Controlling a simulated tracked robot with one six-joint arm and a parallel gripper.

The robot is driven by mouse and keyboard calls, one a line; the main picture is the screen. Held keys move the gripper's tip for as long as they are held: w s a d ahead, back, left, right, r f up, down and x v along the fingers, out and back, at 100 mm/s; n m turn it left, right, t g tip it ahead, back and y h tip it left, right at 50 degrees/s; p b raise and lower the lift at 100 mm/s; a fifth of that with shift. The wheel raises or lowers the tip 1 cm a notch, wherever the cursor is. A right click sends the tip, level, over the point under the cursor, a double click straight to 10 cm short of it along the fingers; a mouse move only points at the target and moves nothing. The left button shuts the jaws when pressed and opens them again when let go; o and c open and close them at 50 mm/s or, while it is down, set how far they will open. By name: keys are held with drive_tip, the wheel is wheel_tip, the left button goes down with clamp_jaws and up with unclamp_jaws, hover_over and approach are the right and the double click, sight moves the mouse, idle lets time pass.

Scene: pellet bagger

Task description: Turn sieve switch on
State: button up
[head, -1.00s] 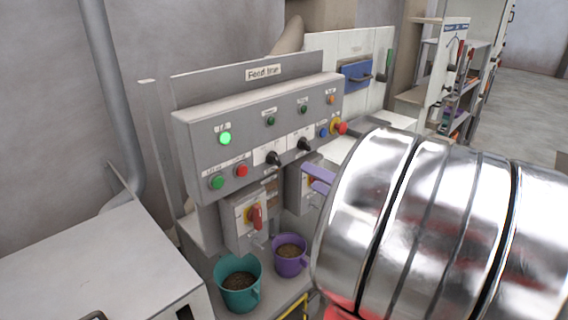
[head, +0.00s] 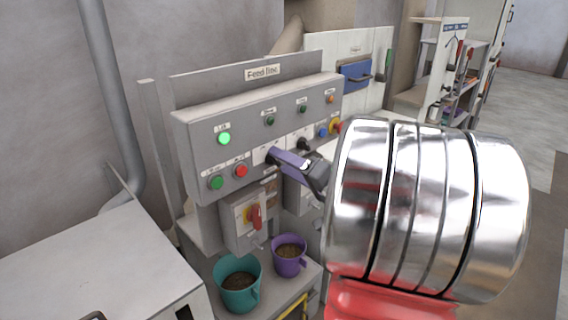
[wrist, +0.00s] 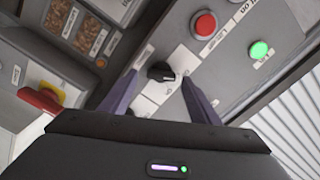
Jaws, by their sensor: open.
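The grey Feed line panel (head: 200,150) carries two black rotary switches, the left one (head: 272,156) and the right one (head: 303,144). Their labels are too small to read surely. My gripper (head: 274,154) is at the left switch, its purple fingers pointing at the panel. In the wrist view the black knob (wrist: 161,71) sits between the tips of my open gripper (wrist: 159,78), with a gap on both sides. Dark green lamps (head: 270,121) and (head: 303,109) above the switches look unlit.
A lit green lamp (head: 224,139), a green button (head: 216,182) and a red button (head: 241,171) are left of the switches. A red-and-yellow isolator (head: 254,215) is below.

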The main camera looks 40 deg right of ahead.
drive_tip(key=shift+w, duration=0.25)
drive_tip(key=shift+c, duration=0.4)
drive_tip(key=c, duration=1)
drive_tip(key=shift+m, duration=0.5)
drive_tip(key=m, duration=0.5)
drive_tip(key=shift+f, duration=0.2)
drive_tip(key=m, duration=0.6)
drive_tip(key=shift+f, duration=0.25)
